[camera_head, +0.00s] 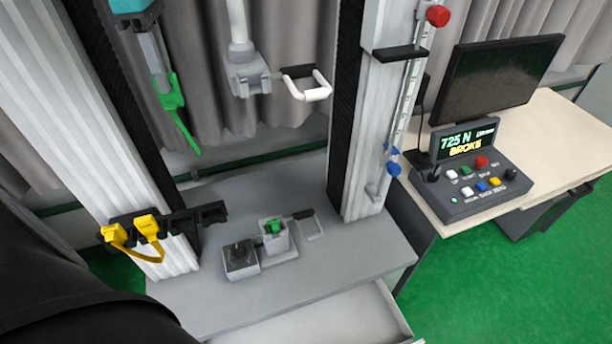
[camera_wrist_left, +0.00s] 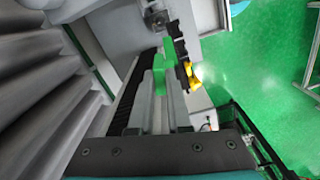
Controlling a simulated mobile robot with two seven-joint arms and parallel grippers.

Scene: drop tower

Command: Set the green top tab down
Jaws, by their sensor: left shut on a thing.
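My left gripper (camera_head: 158,68) is at the upper left of the head view, shut on the green top tab (camera_head: 177,117). The tab hangs below the fingers as a wide piece narrowing to a strip, tilted down to the right, in free air. In the left wrist view the green tab (camera_wrist_left: 168,50) shows between and beyond the fingertips (camera_wrist_left: 160,84). Another green piece (camera_head: 274,227) sits in the lower grey holder (camera_head: 276,241) on the machine base. My right gripper is not in view.
A black rack (camera_head: 185,220) on the left column holds yellow tabs (camera_head: 147,227); its right end looks empty. A grey upper grip (camera_head: 248,77) with a white handle (camera_head: 308,88) hangs between the columns. The display (camera_head: 467,143) reads "725 N BROKE". The grey base (camera_head: 310,285) has bare room in front.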

